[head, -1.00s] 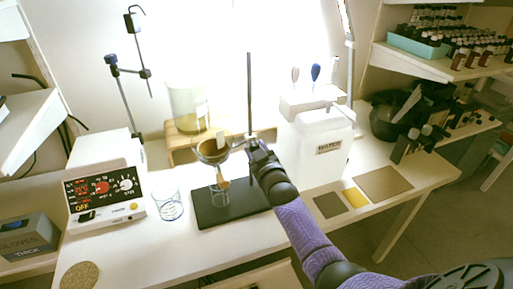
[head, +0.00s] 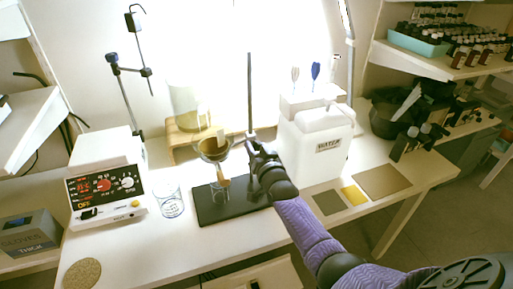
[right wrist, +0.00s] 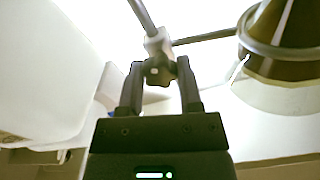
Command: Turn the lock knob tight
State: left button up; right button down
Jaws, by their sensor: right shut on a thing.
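The lock knob (right wrist: 159,75) is a small metal piece on the clamp block (right wrist: 158,46) of the stand in the right wrist view. My right gripper (right wrist: 160,80) is shut on the knob, one dark finger on each side. In the head view my right gripper (head: 254,150) is at the upright rod (head: 249,95) and hides the knob there. The ring holds a funnel (head: 213,149) left of the rod, and it also shows large in the right wrist view (right wrist: 290,40). My left gripper is not in view.
A white water container (head: 322,150) stands close on the right, with flat pads (head: 383,180) in front.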

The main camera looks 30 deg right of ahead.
dwell(0.5)
jog(key=shift+c, duration=1.4)
grip_release()
jog(key=shift+s, duration=0.1)
jog(key=p+v, duration=0.2)
jog(key=v, duration=0.1)
jog(key=p+v, duration=0.1)
jog(key=shift+s+a+r, duration=0.15)
jog(key=shift+s+r, duration=0.15)
jog(key=shift+s, duration=0.1)
jog(key=p, duration=0.2)
send_near(256, 146)
jog(key=shift+f, duration=0.3)
